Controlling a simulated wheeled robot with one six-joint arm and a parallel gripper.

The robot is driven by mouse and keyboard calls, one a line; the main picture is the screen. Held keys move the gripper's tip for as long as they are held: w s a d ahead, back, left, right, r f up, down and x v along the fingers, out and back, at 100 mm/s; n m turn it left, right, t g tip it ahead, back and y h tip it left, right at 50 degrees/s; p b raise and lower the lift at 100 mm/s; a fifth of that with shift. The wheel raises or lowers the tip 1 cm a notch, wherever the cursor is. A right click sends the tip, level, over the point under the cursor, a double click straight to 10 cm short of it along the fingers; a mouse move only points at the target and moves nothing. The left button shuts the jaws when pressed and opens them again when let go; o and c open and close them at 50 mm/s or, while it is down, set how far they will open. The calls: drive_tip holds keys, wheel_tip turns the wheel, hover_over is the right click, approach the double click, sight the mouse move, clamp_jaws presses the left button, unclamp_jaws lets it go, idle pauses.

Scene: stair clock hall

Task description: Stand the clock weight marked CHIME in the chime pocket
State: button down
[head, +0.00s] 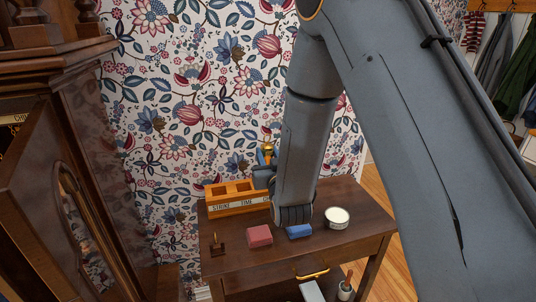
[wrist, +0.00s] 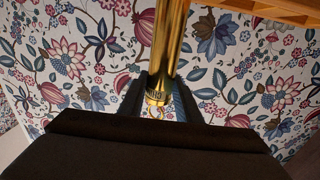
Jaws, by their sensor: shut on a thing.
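My gripper (wrist: 160,92) is shut on a brass clock weight (wrist: 169,40), a shiny cylinder. A dark band with lettering circles its end between the fingers; I cannot read it for sure. In the head view the weight's brass top (head: 268,147) shows above my gripper (head: 264,160), over the rack's right part. The wooden rack (head: 222,210) stands at the back of the table, with front labels STRIKE and TIME. A third label, starting with C, and the right pocket are mostly hidden behind my arm. In the wrist view the rack (wrist: 275,10) is at the top right, apart from the weight.
On the dark table (head: 285,258) stand a red block (head: 259,236), a blue block (head: 299,232), a round white-topped tin (head: 337,218) and a small brass-and-wood piece (head: 217,246). A tall wooden clock case (head: 100,150) is at the left. Flowered wallpaper (head: 200,90) is behind.

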drive_tip(key=shift+f+b, duration=0.25)
drive_tip(key=shift+b, duration=0.05)
drive_tip(key=c, duration=1.4)
unclamp_jaws()
drive_tip(key=shift+o, duration=0.9)
drive_tip(key=shift+s+f, duration=0.1)
drive_tip(key=shift+f, duration=0.25)
drive_tip(key=b+v, duration=0.1)
drive_tip(key=v, duration=0.6)
drive_tip(key=shift+s+r+b, duration=0.2)
drive_tip(key=shift+s+b, duration=0.1)
drive_tip(key=shift+b, duration=0.05)
drive_tip(key=shift+d, duration=0.1)
